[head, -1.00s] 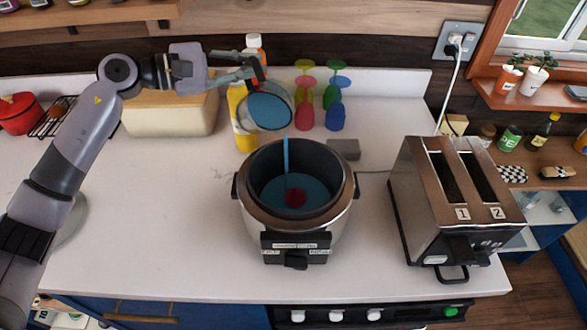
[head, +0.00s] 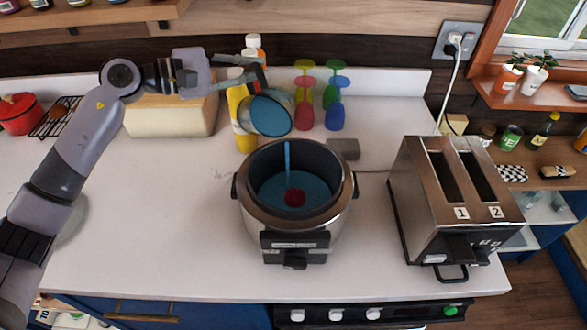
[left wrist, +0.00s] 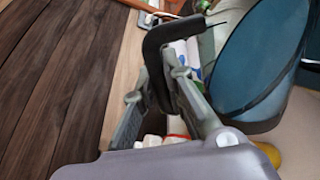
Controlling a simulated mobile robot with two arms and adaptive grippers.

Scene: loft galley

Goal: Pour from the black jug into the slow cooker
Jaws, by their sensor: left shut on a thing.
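My left gripper (head: 254,74) is shut on the handle of the black jug (head: 291,101), above the counter behind the slow cooker. The jug is tilted with its mouth towards the cooker, and blue liquid shows inside. A thin blue stream (head: 287,155) falls from its lip into the open slow cooker (head: 252,214). Blue liquid lies in the cooker's dark pot, with a red round thing (head: 295,197) in it. The left wrist view shows my fingers (left wrist: 178,80) at the black handle (left wrist: 152,55), beside the jug's body. My right gripper is not in view.
A two-slot toaster (head: 408,190) stands right of the cooker. Behind are a yellow bottle (head: 240,110), coloured goblets (head: 305,90) and a cream box (head: 170,117). A red pot (head: 20,115) is at far left.

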